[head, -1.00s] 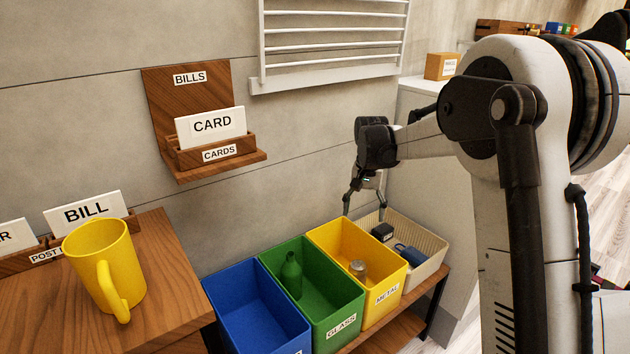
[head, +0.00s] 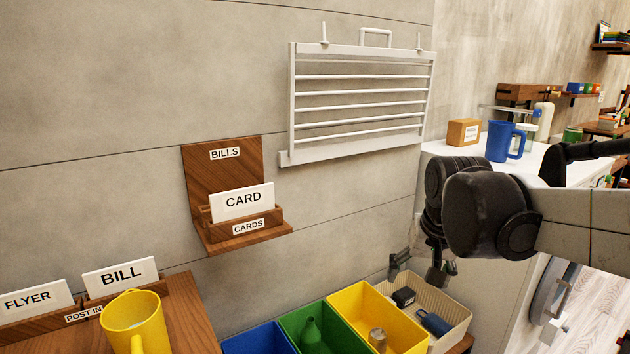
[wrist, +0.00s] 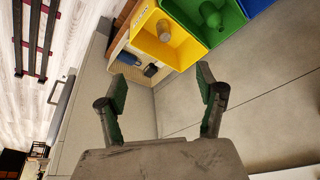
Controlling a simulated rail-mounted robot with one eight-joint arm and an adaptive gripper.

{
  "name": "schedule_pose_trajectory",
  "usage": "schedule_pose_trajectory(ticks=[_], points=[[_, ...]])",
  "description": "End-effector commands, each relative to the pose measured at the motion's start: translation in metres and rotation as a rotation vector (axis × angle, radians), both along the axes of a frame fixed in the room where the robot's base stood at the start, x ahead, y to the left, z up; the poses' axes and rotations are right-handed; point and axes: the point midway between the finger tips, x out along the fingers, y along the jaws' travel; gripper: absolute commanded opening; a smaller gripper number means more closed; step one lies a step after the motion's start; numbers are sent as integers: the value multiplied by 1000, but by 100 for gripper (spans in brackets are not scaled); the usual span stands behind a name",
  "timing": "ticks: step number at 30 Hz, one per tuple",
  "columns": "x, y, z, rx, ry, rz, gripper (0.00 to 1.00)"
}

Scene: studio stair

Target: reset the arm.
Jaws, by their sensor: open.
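My gripper (wrist: 160,92) is open in the wrist view, its two green-padded fingers spread apart with nothing between them. In the head view my gripper (head: 420,268) hangs from the wrist above the back of the cream bin (head: 455,305), against the grey wall. The fingers are partly hidden by my dark wrist joint. The arm reaches in from the right edge, past the white counter. The cream bin holds a small dark block (head: 403,296) and a blue item (head: 434,322).
Yellow (head: 352,296), green (head: 325,313) and blue (head: 258,340) bins stand left of the cream bin. A wall rack (head: 360,143) and a card holder (head: 213,170) hang above. A blue mug (head: 499,142) stands on the white counter (head: 465,150). A yellow mug (head: 135,320) stands at front left.

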Motion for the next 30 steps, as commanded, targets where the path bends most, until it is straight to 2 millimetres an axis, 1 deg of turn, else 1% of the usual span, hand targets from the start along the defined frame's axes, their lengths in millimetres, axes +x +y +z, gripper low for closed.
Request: schedule_pose_trajectory(ticks=[1,8,12,18,21,24,30], points=[[-15,0,7,-3,-17,9,69],[-71,0,18,-24,-103,56,69],[-104,0,19,-38,-154,84,69],[-143,0,14,-59,-223,119,69],[-155,-1,10,-67,-247,132,69],[-163,0,7,-73,-263,139,69],[-167,-1,5,-77,-273,145,69]])
